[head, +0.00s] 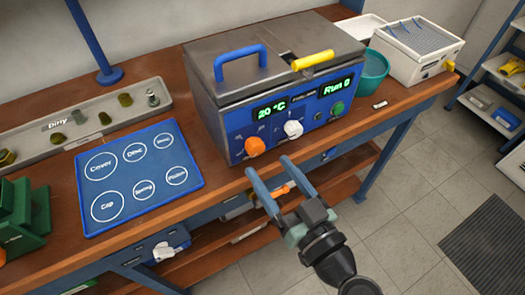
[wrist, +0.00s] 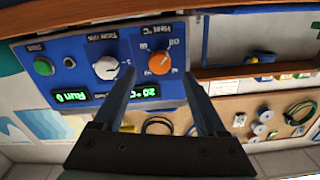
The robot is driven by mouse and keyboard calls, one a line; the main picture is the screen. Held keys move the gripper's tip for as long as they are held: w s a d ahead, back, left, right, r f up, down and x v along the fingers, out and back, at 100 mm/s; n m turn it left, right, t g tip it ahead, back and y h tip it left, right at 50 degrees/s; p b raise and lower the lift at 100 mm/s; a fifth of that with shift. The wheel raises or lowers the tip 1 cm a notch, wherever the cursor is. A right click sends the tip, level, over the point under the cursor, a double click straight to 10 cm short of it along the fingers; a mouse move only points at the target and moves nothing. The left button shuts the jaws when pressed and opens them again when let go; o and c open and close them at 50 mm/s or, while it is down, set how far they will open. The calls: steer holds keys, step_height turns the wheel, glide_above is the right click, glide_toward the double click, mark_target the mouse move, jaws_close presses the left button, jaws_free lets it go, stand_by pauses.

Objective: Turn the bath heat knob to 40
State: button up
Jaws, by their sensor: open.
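The bath (head: 280,85) is a grey metal box with a blue front panel on the bench. Its orange heat knob (head: 254,146) is at the panel's lower left, below a green display reading 20 °C (head: 271,109). In the wrist view the panel is upside down, and the heat knob (wrist: 159,62), labelled "Heat °C", shows between my finger ends. Its exact pointer position is too small to tell. My gripper (head: 269,167) is open and empty, in front of and slightly below the knob, apart from it in the head view.
A blue labelled mat (head: 138,210) lies left of the bath. Open floor lies before the bench.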

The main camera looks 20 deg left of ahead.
mark_target(258, 152)
steer(key=shift+x, duration=2.1)
jaws_close()
